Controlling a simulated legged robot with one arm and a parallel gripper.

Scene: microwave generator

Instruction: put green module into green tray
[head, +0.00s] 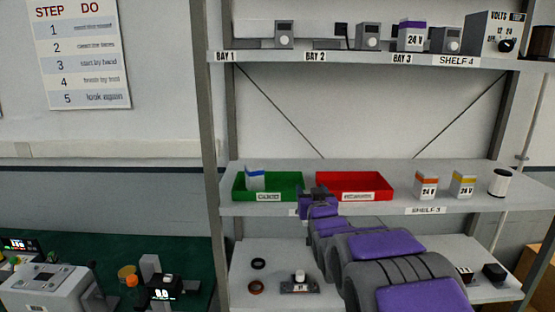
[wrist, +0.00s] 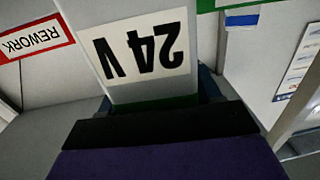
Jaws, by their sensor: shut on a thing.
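The green module (wrist: 145,55) is a white block marked 24 V with a green band, close up and upside down in the wrist view. My gripper (wrist: 155,112) is shut on it at its green-banded end. In the head view my gripper (head: 316,192) is at the middle shelf's front, between the two trays; the module is mostly hidden there. The green tray (head: 284,186) is on the shelf to the gripper's left. A white module with a blue band (head: 255,180) stands in its left part. The tray's edge also shows at the wrist view's top (wrist: 232,3).
A red tray (head: 384,183) is right of the gripper; its REWORK label (wrist: 32,40) shows in the wrist view. Orange-banded (head: 426,185) and yellow-banded (head: 463,184) modules and a white cylinder (head: 500,182) stand further right. A shelf post (head: 211,130) rises left of the green tray.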

